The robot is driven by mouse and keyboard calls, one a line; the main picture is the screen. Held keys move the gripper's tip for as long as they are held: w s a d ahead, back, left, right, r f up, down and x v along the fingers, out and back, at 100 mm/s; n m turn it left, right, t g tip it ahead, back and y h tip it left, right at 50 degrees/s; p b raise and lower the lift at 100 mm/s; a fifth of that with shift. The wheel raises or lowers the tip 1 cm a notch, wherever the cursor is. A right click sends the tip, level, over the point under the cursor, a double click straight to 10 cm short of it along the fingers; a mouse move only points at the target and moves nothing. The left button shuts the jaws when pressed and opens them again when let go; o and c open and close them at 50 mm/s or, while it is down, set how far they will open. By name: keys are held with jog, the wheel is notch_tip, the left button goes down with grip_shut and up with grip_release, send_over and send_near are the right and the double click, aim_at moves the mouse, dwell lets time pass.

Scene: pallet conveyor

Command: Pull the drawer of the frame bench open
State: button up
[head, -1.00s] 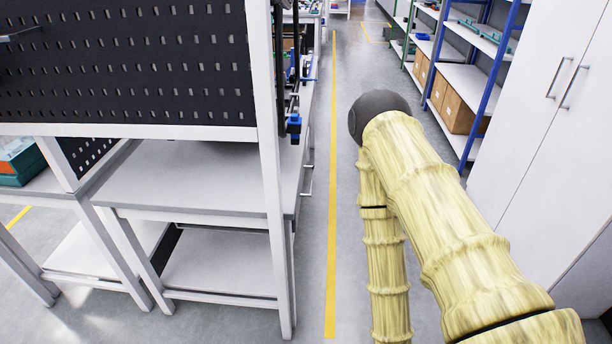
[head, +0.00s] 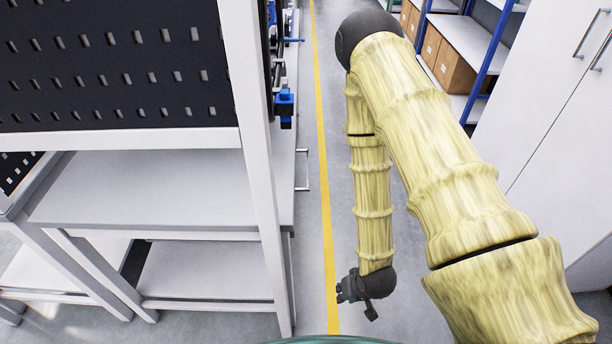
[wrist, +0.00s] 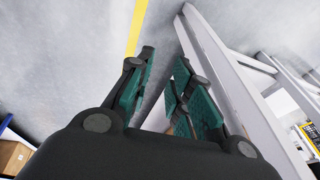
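The frame bench (head: 150,190) stands on the left in the head view, with a light grey top and white legs. On its right side a slim metal bar handle (head: 306,170) sticks out over the aisle; the drawer front behind it is seen almost edge-on, so I cannot tell whether it is open. My gripper (head: 354,300) hangs low over the aisle, right of the bench and nearer than the handle, touching nothing. In the wrist view my gripper (wrist: 165,62) has its green-padded fingers apart with bare floor between them. The handle is not clear in the wrist view.
A white upright post (head: 258,170) and black perforated panel (head: 110,70) rise at the bench. Blue shelving (head: 488,60) with cardboard boxes (head: 447,65) and a white cabinet (head: 560,130) line the right. A yellow line (head: 324,160) runs along the clear aisle floor.

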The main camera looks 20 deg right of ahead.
jog(key=w+d+f+m+t+y+b, duration=0.1)
jog(key=w+t+b, duration=0.1)
jog(key=w+b, duration=0.35)
jog(key=w+d+f+m+t+y+b, duration=0.1)
jog(key=w+m+t+b, duration=0.15)
jog(key=w, duration=0.65)
jog(key=m+t+y+b, duration=0.4)
jog(key=y+b, duration=0.8)
jog(key=b, duration=0.9)
send_near(308, 168)
jog(key=shift+n+t, duration=0.35)
jog(key=shift+n, duration=0.3)
jog(key=b+x, duration=0.1)
jog(key=x, duration=0.2)
jog(key=b+x, duration=0.1)
jog(key=x, duration=0.2)
jog(key=f+b+x, duration=0.1)
jog(key=b+x, duration=0.1)
jog(key=x, duration=0.1)
jog(key=shift+w+a, duration=0.2)
jog(key=shift+a, duration=0.25)
grip_shut()
